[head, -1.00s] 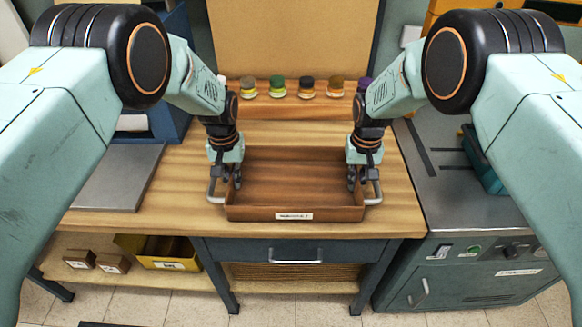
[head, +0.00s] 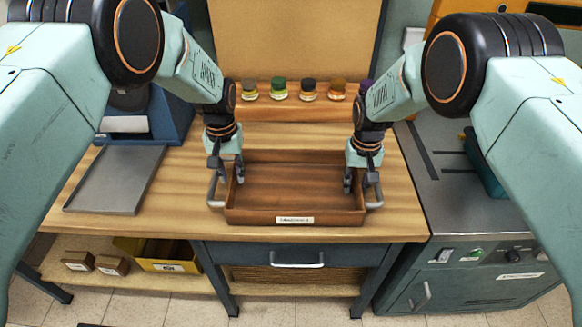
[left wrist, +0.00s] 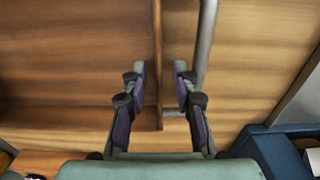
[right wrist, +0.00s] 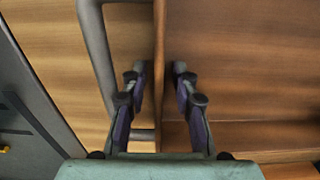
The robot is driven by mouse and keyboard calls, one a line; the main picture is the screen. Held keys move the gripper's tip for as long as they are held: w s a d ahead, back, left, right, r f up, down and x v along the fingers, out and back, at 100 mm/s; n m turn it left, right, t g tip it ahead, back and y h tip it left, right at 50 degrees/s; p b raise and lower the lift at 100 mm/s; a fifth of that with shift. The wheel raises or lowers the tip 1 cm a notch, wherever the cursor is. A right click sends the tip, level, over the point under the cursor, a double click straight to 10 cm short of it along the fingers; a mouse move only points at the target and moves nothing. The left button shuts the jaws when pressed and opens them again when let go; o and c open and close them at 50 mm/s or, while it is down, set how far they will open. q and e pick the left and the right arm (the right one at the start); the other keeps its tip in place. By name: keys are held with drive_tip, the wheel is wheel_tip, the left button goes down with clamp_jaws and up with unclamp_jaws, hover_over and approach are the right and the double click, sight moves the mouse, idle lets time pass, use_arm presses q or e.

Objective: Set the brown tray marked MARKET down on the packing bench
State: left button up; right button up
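The brown tray (head: 293,213) rests on the wooden packing bench (head: 160,213), near its front edge. It looks level and empty. A white label is on its front wall, its lettering too blurred to read. A grey handle loop stands at each end. My left gripper (head: 226,177) is open at the tray's left end; in the left wrist view its fingers (left wrist: 159,82) straddle the end wall with a gap on both sides. My right gripper (head: 359,188) is open at the right end; in the right wrist view its fingers (right wrist: 159,82) also stand apart around the wall.
Several small jars (head: 308,90) stand in a row behind the tray. A grey flat tray (head: 115,180) lies on the bench's left, near a blue bin. A grey cabinet (head: 480,225) adjoins the right side. A yellow bin (head: 165,267) and small boxes sit on the lower shelf.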

use_arm(q)
drive_tip(key=r, duration=0.7)
drive_tip(key=shift+s+d, duration=0.15)
drive_tip(key=shift+d, duration=0.05)
use_arm(e)
drive_tip(key=shift+s+d, duration=0.15)
use_arm(q)
drive_tip(key=shift+a+r, duration=0.1)
drive_tip(key=shift+r, duration=0.85)
use_arm(e)
wheel_tip(320, 180, up, 12)
use_arm(q)
drive_tip(key=shift+s, duration=0.15)
